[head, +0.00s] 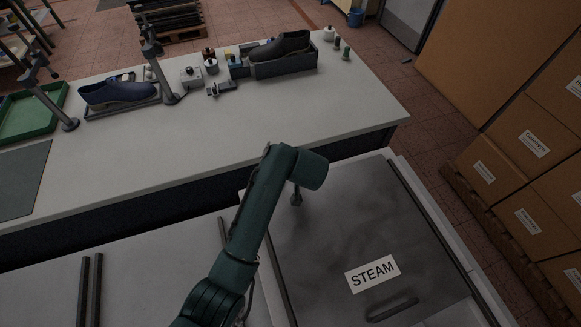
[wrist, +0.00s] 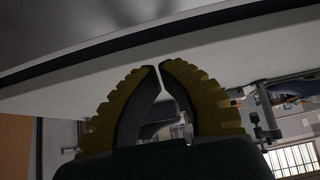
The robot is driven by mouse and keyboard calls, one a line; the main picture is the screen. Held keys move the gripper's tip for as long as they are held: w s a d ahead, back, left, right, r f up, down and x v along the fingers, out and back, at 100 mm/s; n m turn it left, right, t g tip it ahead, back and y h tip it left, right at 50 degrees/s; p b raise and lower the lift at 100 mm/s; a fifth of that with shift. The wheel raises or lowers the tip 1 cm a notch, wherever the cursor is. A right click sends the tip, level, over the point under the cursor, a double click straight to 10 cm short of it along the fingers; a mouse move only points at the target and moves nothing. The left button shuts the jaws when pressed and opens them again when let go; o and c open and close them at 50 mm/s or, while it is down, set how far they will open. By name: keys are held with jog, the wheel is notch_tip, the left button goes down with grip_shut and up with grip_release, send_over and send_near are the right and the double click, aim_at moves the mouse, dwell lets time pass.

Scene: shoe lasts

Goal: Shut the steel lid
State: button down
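The steel lid (head: 345,230) is a broad grey panel at the lower right of the head view. It bears a white STEAM label (head: 373,273) and a dark bar handle (head: 392,309) near its front edge. I cannot tell how far it stands from its seat. My green arm reaches over its left side, with the wrist over its far left corner.
A long white workbench (head: 210,140) lies behind, with shoes on lasts, small bottles and a green tray (head: 30,115). Cardboard boxes (head: 520,145) are stacked on the right. Two dark bars (head: 90,290) lie at the lower left.

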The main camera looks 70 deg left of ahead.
jog(key=shift+w+d+f, duration=0.1)
jog(key=shift+d+f, duration=0.95)
jog(key=shift+d, duration=0.05)
